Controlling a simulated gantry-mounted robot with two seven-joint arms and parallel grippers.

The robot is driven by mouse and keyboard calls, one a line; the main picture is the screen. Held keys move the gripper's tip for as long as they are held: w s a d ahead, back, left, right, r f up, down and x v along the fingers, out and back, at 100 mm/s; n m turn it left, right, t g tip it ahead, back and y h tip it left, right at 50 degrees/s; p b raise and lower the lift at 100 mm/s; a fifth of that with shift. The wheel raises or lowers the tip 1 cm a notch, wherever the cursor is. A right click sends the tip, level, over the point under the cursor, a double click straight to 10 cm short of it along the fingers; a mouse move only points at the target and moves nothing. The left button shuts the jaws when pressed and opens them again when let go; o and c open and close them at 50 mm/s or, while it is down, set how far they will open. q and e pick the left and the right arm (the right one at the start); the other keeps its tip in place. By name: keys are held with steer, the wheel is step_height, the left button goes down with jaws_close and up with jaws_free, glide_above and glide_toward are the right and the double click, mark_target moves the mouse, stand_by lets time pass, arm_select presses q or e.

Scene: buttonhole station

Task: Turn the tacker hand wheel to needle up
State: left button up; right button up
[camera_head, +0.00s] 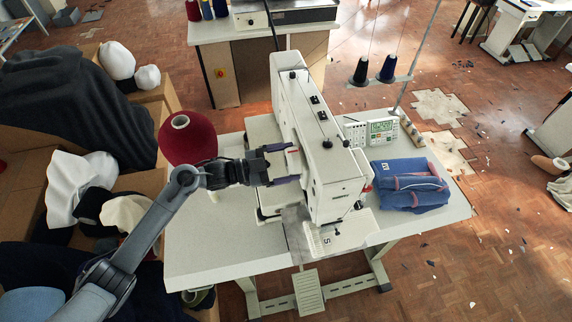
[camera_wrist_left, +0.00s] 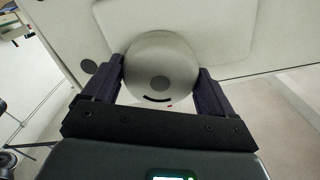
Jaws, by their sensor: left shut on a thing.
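The tacker (camera_head: 312,140) is a white sewing machine standing on the light worktable (camera_head: 205,262). My left gripper (camera_head: 291,162) reaches in from the left to the side of the machine. In the left wrist view, the hand wheel (camera_wrist_left: 161,62) is a round pale metal disc with a grey centre, a dark curved mark near its lower edge and a small red mark below. The fingers of my left gripper (camera_wrist_left: 158,90) are shut on the wheel, one on each side. The head view hides the wheel behind the gripper. My right gripper is not in view.
A dark red thread cone (camera_head: 188,140) stands at the table's left edge, close to my left arm. Folded blue garments (camera_head: 410,184) and a control panel (camera_head: 382,131) are right of the machine. Boxes with dark and white cloth crowd the left side.

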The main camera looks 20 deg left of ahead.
arm_select(q)
steer(key=shift+m, duration=0.3)
steer(key=o, duration=0.8)
steer(key=b+v, duration=0.1)
steer(key=v, duration=1)
steer(key=shift+d, duration=0.1)
